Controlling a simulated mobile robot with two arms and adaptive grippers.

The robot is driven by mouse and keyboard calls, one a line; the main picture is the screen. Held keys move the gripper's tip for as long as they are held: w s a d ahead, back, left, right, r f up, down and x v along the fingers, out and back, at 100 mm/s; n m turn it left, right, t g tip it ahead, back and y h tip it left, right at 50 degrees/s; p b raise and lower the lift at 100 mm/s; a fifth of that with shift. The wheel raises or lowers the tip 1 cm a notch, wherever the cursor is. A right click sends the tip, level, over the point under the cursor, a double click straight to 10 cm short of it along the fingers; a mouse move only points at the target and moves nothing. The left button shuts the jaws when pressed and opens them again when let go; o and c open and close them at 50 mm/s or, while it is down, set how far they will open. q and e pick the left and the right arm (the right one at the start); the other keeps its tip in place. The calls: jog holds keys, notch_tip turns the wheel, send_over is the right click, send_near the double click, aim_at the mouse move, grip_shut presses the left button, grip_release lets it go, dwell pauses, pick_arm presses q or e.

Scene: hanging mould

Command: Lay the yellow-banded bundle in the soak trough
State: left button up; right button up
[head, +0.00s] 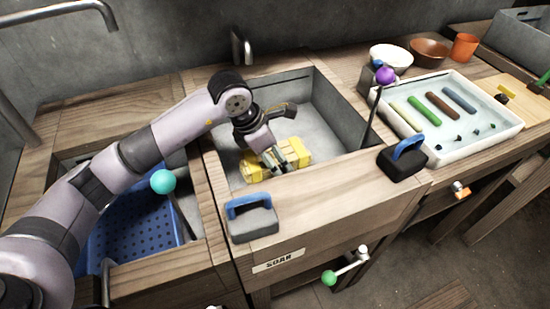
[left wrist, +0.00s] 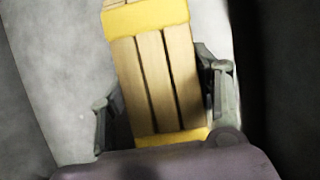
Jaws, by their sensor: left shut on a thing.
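The yellow-banded bundle (head: 252,172) of pale wooden slats is inside the soak trough (head: 338,128), low down near its front. In the left wrist view, the bundle (left wrist: 156,75) lies lengthwise between the fingers, with a yellow band at each end. My left gripper (head: 277,163) reaches down into the trough and is shut on the middle of the bundle. Its fingers (left wrist: 162,108) stand on either side of the slats. The head view does not clearly show whether the bundle touches the trough floor. My right gripper is not in view.
A blue perforated basket (head: 125,225) sits in the left basin. Blue-handled blocks (head: 252,218) and (head: 403,157) stand on the front ledge. A purple-knobbed lever (head: 385,75) rises at the trough's right. A white tray (head: 450,125) with coloured rods lies farther right.

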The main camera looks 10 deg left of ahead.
pick_arm(q)
jog(key=shift+f, duration=0.4)
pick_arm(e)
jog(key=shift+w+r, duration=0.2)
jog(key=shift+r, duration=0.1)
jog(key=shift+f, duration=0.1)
pick_arm(q)
jog(key=o, duration=1.3)
jog(key=shift+c, duration=0.2)
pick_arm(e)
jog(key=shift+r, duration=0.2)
pick_arm(q)
jog(key=p+v, duration=0.1)
jog(key=v, duration=1)
jog(key=shift+s+a+r, duration=0.1)
jog(key=shift+r, duration=0.1)
jog(key=shift+a+r, duration=0.1)
jog(key=shift+r, duration=0.15)
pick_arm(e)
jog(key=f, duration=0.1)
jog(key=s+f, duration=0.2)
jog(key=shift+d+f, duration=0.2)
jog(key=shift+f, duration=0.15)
